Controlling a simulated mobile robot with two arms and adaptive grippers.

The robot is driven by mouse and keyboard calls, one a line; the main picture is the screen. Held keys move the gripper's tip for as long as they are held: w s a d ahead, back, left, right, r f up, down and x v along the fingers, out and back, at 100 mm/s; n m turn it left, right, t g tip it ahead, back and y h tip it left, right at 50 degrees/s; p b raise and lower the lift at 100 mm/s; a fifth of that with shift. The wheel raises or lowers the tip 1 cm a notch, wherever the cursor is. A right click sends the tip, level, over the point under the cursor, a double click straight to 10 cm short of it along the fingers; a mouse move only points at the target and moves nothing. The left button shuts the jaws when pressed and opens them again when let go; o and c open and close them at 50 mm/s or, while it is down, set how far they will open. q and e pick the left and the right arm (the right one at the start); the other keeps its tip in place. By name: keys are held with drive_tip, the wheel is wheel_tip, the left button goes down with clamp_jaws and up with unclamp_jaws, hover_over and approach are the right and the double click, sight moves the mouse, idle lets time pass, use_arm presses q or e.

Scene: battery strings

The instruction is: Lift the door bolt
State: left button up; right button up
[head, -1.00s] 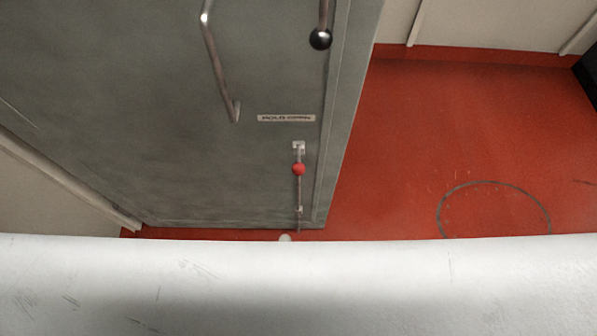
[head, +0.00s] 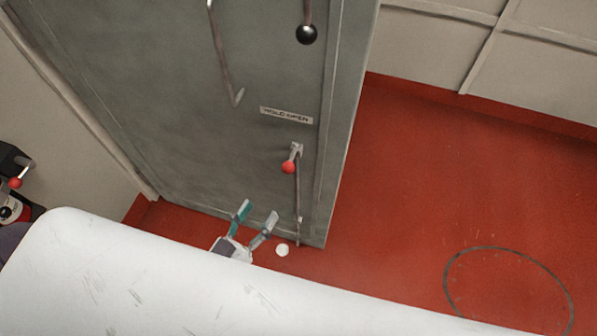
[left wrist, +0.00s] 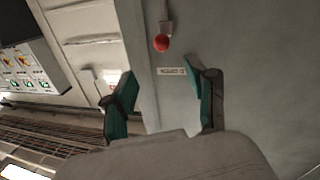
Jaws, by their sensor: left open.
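The door bolt is a thin vertical metal rod with a red ball knob (head: 288,167), low on the grey door (head: 180,110) near its right edge. A "HOLD OPEN" label (head: 286,115) is above it. In the head view my left gripper (head: 259,211) is open and empty, below and left of the red knob and apart from it. In the left wrist view a red ball (left wrist: 161,43) and a small label (left wrist: 172,71) show beyond the open fingers (left wrist: 162,92). My right gripper is not in view.
A bar handle (head: 226,60) and a black ball knob (head: 306,34) are higher on the door. A white disc (head: 282,250) lies on the red floor (head: 430,180) by the door's foot. The floor at right is clear. Panels with switches (left wrist: 25,65) show in the wrist view.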

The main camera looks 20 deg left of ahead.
sight(285, 172)
use_arm(q)
drive_tip(key=p+x, duration=0.1)
drive_tip(key=x, duration=1.2)
drive_tip(key=shift+w, duration=0.4)
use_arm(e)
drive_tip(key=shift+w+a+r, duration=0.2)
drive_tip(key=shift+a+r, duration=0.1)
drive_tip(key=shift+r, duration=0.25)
use_arm(q)
clamp_jaws()
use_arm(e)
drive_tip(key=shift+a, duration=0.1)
